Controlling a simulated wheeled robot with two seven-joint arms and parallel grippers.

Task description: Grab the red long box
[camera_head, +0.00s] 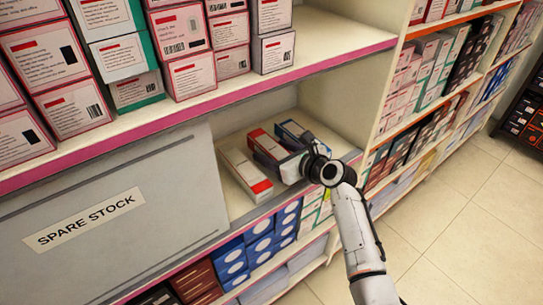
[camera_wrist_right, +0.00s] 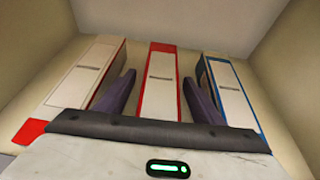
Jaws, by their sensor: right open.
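Three long boxes lie side by side in the open shelf compartment. The red long box (camera_head: 258,138), with red sides and a white top, is the middle one; it also shows in the right wrist view (camera_wrist_right: 160,80). On its left lies a white box with a red end (camera_head: 243,170), and on its right a white-topped blue box (camera_head: 291,130). My right gripper (camera_head: 270,153) is inside the compartment, open, with one dark finger on each side of the red long box. In the head view it hides the near part of this box. Finger contact cannot be told. My left gripper is out of view.
A grey panel marked SPARE STOCK (camera_head: 110,215) closes the shelf to the left. The upper shelf edge (camera_head: 240,92) with stacked boxes hangs above, and a shelf divider (camera_head: 355,90) stands on the right. Blue boxes (camera_head: 262,243) fill the shelf below. The tiled floor at right is clear.

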